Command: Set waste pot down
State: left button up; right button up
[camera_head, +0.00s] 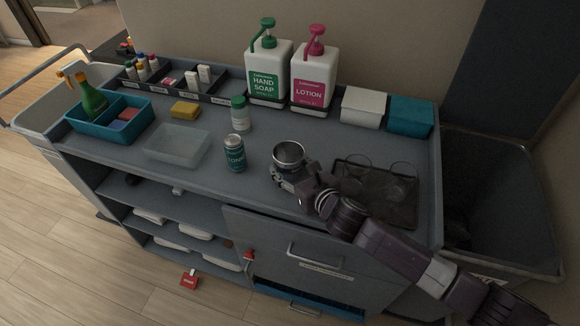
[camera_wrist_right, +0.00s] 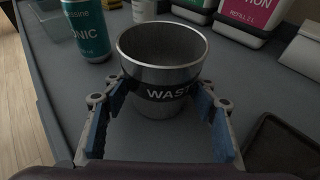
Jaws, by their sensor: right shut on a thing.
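The waste pot (camera_head: 289,152) is a small metal cup with a dark band. In the right wrist view the pot (camera_wrist_right: 160,50) stands upright, and its band reads "WAST", with the rest cut off by a finger. My right gripper (camera_wrist_right: 160,100) has one finger on each side of the pot and is shut on it. In the head view my right gripper (camera_head: 292,178) reaches in from the lower right, over the front middle of the cart top. I cannot tell whether the pot's base touches the surface. My left gripper is not in view.
A tonic can (camera_head: 234,153) stands left of the pot. A dark tray (camera_head: 376,212) with two glasses lies to the right. Soap (camera_head: 266,84) and lotion (camera_head: 314,92) dispensers stand behind. A clear bin (camera_head: 176,147) sits farther left. Bare surface shows between can and pot.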

jog(key=shift+f, duration=0.1)
jog(key=o, duration=1.3)
jog(key=shift+c, duration=0.2)
jog(key=shift+s+d+r, duration=0.1)
jog(key=shift+r, duration=0.1)
jog(key=b+v, duration=0.1)
jog(key=v, duration=1)
jog(key=shift+s+d+r+b, duration=0.1)
jog(key=shift+s+d+b, duration=0.1)
jog(key=shift+s+b, duration=0.15)
